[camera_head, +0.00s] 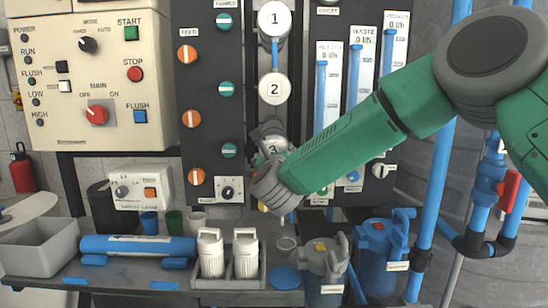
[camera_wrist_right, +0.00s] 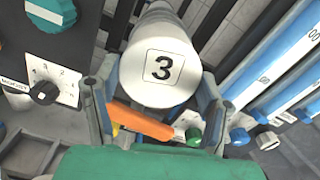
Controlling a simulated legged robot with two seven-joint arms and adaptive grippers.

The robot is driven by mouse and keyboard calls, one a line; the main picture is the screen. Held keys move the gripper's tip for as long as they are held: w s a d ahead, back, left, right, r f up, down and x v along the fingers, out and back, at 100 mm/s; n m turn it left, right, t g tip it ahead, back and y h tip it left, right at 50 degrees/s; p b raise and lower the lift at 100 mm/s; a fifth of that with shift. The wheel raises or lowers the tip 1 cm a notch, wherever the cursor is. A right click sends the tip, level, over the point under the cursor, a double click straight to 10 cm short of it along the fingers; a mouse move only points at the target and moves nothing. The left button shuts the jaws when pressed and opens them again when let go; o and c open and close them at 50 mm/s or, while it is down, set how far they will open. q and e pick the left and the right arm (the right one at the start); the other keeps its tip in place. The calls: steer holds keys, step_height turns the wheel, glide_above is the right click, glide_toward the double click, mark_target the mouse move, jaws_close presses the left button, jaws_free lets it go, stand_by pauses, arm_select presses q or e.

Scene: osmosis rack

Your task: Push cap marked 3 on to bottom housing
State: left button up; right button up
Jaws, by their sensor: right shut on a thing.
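The white cap marked 3 (camera_wrist_right: 161,68) faces the right wrist camera, its label upright and readable. In the head view the cap (camera_head: 271,148) is mostly covered by my right gripper (camera_head: 270,140), below the round ends marked 1 and 2. My right gripper also shows in the wrist view (camera_wrist_right: 155,100), with one finger on each side of the cap, shut on it. The bottom housing behind the cap is largely hidden, so I cannot tell whether cap and housing touch. My left gripper is not in view.
White ends marked 1 (camera_head: 274,20) and 2 (camera_head: 274,89) sit above on the rack. Flow tubes (camera_head: 355,90) stand to the right, and a dark valve panel (camera_head: 210,110) to the left.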

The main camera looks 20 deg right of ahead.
steer(key=shift+w+d, duration=0.15)
steer(key=shift+w, duration=0.3)
steer(key=o, duration=1.2)
steer(key=shift+o, duration=0.2)
steer(key=shift+s, duration=0.15)
steer(key=v, duration=1.1)
steer(key=s+f+n+g+y, duration=0.2)
steer(key=s+f+n, duration=0.3)
steer(key=f, duration=0.5)
steer(key=s+f+n+g+y, duration=0.1)
steer(key=s+f+n+g, duration=0.15)
steer(key=f+n, duration=0.65)
steer(key=s+f+n+g+y, duration=0.2)
steer(key=s+f+n, duration=0.25)
steer(key=f, duration=0.65)
steer(key=s+d+f+n+g, duration=0.3)
steer(key=s+f+n, duration=0.2)
steer(key=s, duration=0.5)
steer(key=s+d+f+n+g, duration=0.3)
steer(key=s+f+n, duration=0.3)
steer(key=s, duration=0.4)
steer(key=s+d+f+n+g, duration=0.4)
steer(key=s+n, duration=0.3)
steer(key=s, duration=0.2)
steer(key=shift+s+f, duration=0.4)
steer(key=shift+f, duration=0.35)
